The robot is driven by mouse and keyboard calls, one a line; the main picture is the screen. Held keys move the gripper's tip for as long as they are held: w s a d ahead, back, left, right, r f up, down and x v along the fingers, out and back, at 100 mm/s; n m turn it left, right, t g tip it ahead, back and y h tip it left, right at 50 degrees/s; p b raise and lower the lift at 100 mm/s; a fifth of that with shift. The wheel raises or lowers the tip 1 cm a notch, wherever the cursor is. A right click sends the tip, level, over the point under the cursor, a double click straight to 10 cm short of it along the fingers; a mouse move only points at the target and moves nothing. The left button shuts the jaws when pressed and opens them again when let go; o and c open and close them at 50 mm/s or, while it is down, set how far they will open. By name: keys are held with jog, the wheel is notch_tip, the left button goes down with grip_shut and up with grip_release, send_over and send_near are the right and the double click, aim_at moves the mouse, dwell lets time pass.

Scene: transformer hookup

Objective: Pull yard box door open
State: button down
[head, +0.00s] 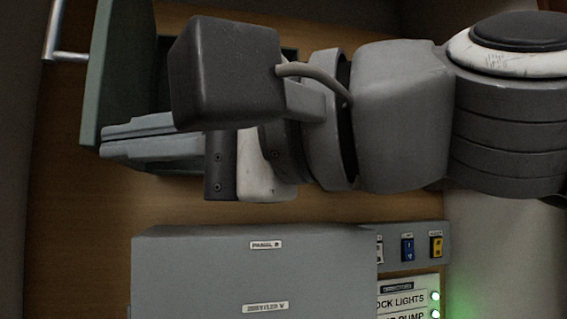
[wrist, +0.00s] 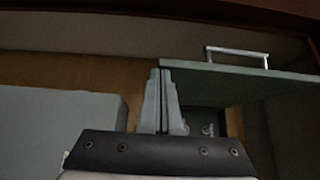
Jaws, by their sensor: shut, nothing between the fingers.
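The grey-green box door (head: 112,65) stands swung out from the wooden wall at the upper left of the head view. Its metal bar handle (head: 68,57) is on the outer face. In the wrist view the door (wrist: 250,77) spans the upper right, with the handle (wrist: 237,53) on it. The box's dark interior (wrist: 205,118) shows below the door, with small fittings inside, partly hidden by my gripper. My gripper (head: 104,140) is shut and empty, on the door's inner side. In the wrist view its fingertips (wrist: 160,70) are close to the door's left end; contact is unclear.
A grey box labelled "PANEL B" (head: 250,285) stands below my arm; it shows at left in the wrist view (wrist: 60,112). Right of it are blue and yellow switches (head: 407,249) and a panel with lit green lamps (head: 408,299). Bare wooden wall (head: 85,215) lies left.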

jog(key=shift+s+a, duration=0.4)
jog(key=shift+a, duration=0.35)
